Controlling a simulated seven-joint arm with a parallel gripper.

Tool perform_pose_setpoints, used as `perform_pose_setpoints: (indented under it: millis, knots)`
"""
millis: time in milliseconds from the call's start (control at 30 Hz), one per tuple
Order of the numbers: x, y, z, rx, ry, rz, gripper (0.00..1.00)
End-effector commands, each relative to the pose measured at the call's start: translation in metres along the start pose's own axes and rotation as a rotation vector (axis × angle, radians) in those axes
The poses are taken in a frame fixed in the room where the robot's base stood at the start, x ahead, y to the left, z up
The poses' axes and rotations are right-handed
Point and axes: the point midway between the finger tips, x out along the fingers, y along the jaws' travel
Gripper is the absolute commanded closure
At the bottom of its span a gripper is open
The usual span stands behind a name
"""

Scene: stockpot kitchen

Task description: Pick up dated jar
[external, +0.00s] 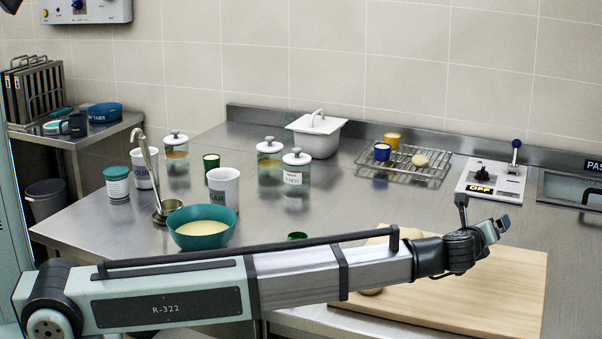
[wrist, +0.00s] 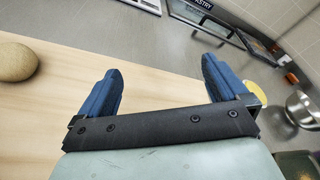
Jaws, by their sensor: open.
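A jar with a teal lid and a printed white label (external: 117,184) stands upright at the left of the steel counter. A lidded glass jar with a white label (external: 296,178) stands near the middle. The print is too small for me to tell which jar bears a date. My gripper (external: 484,214) is over the wooden board at the right, far from both jars. In the wrist view its two blue fingers (wrist: 160,68) are apart with nothing between them. Neither jar shows in the wrist view.
Several unlabelled or mug-like containers crowd the jars, including a white mug (external: 223,189), a ladle (external: 160,208) and a teal bowl (external: 202,228). The cutting board (external: 490,290) bears a round bun (wrist: 16,62). A wire rack (external: 405,163) stands behind.

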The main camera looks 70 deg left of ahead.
Motion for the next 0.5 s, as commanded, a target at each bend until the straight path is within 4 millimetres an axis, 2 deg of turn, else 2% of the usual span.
perform_pose_setpoints:
  millis: [33,200,367,500]
  knots:
    - [0.015,0.024,0.021,0.017,-0.019,0.042,0.00]
    - [0.051,0.093,0.079,0.085,-0.065,0.176,0.00]
    - [0.075,0.161,0.133,0.147,-0.093,0.303,0.00]
    - [0.089,0.224,0.179,0.198,-0.106,0.419,0.00]
